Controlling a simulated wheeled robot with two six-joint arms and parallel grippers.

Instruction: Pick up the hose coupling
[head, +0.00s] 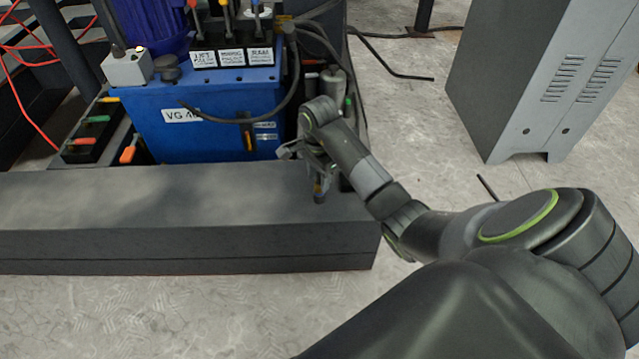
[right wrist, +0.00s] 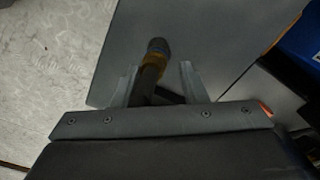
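The hose coupling (right wrist: 154,62) is a dark, narrow cylinder with a yellow-brown band, seen in the right wrist view between the two fingers of my right gripper (right wrist: 158,82). The fingers stand apart, with a visible gap between the coupling and the right-hand finger. In the head view my right gripper (head: 307,157) is over the right end of the grey beam, beside the blue unit. A small dark piece just below it seems to be the coupling (head: 320,189); its base is hard to make out. My left gripper is not in view.
The long grey beam (head: 150,213) runs across the front. The blue hydraulic unit (head: 205,120) with levers and a black hose stands behind it. A grey vented cabinet (head: 545,75) stands at right. Speckled floor (head: 410,115) lies open between.

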